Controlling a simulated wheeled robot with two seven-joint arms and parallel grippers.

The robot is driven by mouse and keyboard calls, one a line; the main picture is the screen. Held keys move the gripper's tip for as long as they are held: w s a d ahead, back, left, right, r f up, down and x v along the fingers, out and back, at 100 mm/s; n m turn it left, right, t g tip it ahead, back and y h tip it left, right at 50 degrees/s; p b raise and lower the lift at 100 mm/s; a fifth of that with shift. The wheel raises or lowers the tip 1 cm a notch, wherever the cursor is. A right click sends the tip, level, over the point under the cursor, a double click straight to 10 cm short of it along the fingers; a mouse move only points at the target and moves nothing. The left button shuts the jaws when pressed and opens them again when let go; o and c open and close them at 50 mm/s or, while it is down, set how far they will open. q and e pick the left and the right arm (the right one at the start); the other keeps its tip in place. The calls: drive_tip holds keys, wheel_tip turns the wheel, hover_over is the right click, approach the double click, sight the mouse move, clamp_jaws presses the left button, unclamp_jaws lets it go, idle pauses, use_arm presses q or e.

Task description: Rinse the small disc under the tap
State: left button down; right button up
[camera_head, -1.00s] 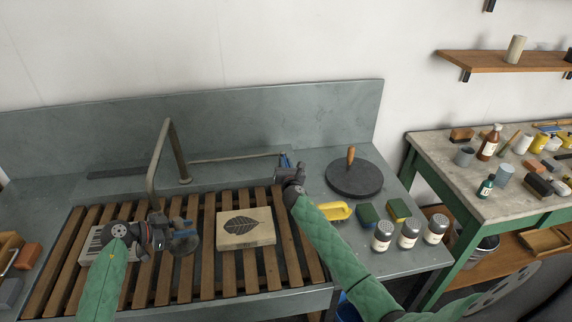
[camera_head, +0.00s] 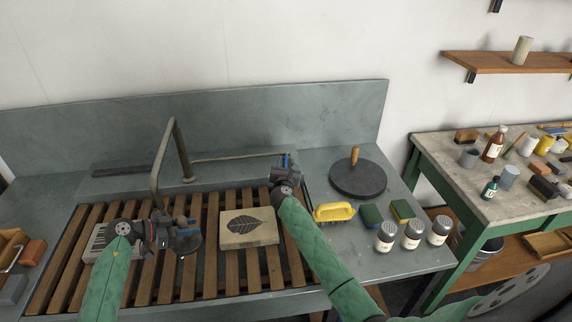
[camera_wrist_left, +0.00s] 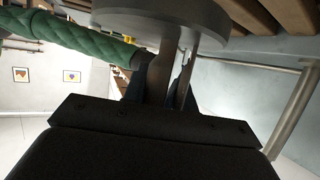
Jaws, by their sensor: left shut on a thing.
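The small disc (camera_head: 188,241) is dark grey and hangs over the slatted rack, right of my left gripper (camera_head: 172,232). In the left wrist view the disc (camera_wrist_left: 165,12) fills the top, and my left fingers (camera_wrist_left: 172,78) are shut on its grip. The tap (camera_head: 156,168) is a bent grey pipe rising behind the rack; its spout comes down behind and left of the disc. A long thin lever (camera_head: 235,158) runs right from the tap's base. My right gripper (camera_head: 284,165) is at the lever's right end; its finger opening and any contact are unclear.
A wooden slatted rack (camera_head: 206,262) covers the sink, with a leaf-printed block (camera_head: 249,235) on it. A larger disc with a wooden handle (camera_head: 357,181), a yellow brush (camera_head: 333,211), sponges (camera_head: 371,214) and shakers (camera_head: 412,236) stand at the right.

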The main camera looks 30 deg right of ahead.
drive_tip(key=shift+s, duration=0.1)
drive_tip(key=v, duration=1.1)
drive_tip(key=shift+s+a, duration=0.3)
idle(0.7)
